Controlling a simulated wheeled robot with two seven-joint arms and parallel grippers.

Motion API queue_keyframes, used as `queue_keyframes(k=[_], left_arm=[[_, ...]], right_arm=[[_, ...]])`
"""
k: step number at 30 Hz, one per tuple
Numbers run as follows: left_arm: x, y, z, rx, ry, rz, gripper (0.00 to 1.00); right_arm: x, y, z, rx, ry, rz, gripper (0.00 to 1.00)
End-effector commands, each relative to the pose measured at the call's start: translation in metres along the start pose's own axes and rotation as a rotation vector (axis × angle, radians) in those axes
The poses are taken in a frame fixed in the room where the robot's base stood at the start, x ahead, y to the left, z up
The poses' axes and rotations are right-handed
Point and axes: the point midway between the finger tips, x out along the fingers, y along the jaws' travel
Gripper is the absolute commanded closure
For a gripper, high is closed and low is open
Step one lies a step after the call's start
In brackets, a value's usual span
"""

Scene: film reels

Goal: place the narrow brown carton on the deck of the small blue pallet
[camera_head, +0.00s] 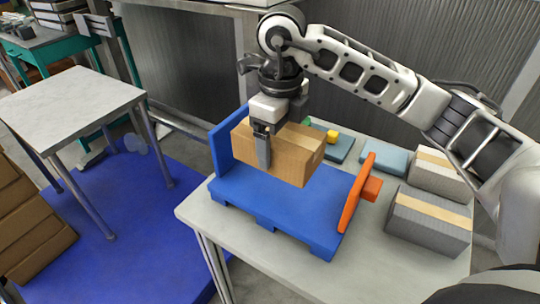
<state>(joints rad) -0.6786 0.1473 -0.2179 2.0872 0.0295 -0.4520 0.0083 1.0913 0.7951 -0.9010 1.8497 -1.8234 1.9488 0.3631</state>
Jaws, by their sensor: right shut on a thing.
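The narrow brown carton (292,158) is in my right gripper (263,150), which is shut on it from above. One finger shows against the carton's near side; the other is hidden behind it. The carton is over the small blue pallet (265,205), near its upright blue back wall (221,142) at the left. Whether the carton's underside touches the deck or hangs just above it is hard to tell. The front part of the deck is bare. My left gripper is not in view.
An orange panel (357,195) stands at the pallet's right end. Two grey cartons with tan tape, one nearer (429,222) and one farther (438,175), stand at the table's right. Flat blue-grey pieces (386,157) lie behind. A white side table (68,108) is at the left.

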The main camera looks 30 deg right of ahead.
Motion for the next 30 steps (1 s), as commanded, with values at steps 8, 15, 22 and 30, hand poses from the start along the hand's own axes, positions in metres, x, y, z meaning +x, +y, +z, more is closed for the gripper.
queue_keyframes(k=[8, 15, 22, 30], left_arm=[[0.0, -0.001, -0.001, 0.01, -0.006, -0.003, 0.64], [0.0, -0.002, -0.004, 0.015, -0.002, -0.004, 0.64], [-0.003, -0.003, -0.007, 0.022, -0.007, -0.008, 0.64], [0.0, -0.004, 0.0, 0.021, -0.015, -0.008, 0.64]], right_arm=[[0.043, -0.019, 0.028, -0.002, 0.001, 0.003, 0.52], [0.057, -0.026, 0.035, -0.002, 0.003, 0.002, 0.52], [0.085, -0.025, 0.034, -0.003, 0.002, 0.002, 0.52], [0.087, -0.025, 0.034, -0.003, 0.0, 0.001, 0.52]])
